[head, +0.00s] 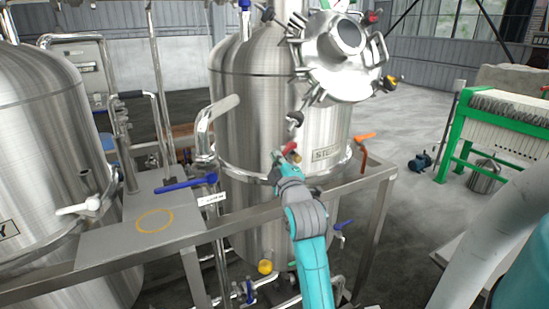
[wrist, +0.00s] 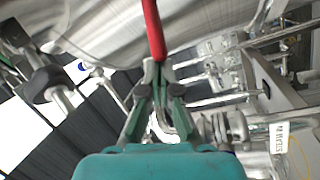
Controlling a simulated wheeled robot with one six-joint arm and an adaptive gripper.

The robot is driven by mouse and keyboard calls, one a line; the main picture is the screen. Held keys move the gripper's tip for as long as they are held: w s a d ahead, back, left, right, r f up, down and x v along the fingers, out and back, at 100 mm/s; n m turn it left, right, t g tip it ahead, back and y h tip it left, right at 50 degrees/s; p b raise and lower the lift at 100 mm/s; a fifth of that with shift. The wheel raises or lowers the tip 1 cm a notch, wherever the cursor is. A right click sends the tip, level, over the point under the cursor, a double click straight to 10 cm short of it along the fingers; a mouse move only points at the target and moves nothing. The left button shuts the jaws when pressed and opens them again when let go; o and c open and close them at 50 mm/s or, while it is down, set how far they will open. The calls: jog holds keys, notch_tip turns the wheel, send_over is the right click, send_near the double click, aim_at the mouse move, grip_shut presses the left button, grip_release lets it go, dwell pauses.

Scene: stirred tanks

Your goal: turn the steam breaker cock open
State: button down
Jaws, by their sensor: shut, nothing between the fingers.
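A red lever handle (head: 290,147) stands in front of the middle steel tank (head: 232,110), whose plate begins with "STE". In the wrist view the red lever (wrist: 153,30) runs up from just past my fingertips. My gripper (head: 282,162) is shut and empty, right at the lever's near end; it also shows in the wrist view (wrist: 159,72). I cannot tell whether the tips touch the lever. The valve body under the lever is hidden by my gripper. A small white tag (head: 211,199) hangs at the frame; in the wrist view the tag (wrist: 281,138) has sideways lettering, hard to read.
A blue lever (head: 187,183) lies left above a flat plate with a yellow ring (head: 155,220). An orange lever (head: 362,140) is at the right. A steel frame rail (head: 240,216) crosses below my gripper.

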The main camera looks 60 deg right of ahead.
jog(key=s+d, duration=0.4)
jog(key=s, duration=0.3)
dwell(0.5)
jog(key=shift+s+d+f, duration=0.15)
jog(key=shift+s+d, duration=0.1)
jog(key=shift+s, duration=0.05)
dwell(0.3)
jog(key=r+v, duration=0.1)
jog(key=v, duration=0.6)
jog(key=shift+a+f, duration=0.3)
jog(key=shift+a, duration=0.15)
jog(key=shift+t+y, duration=0.3)
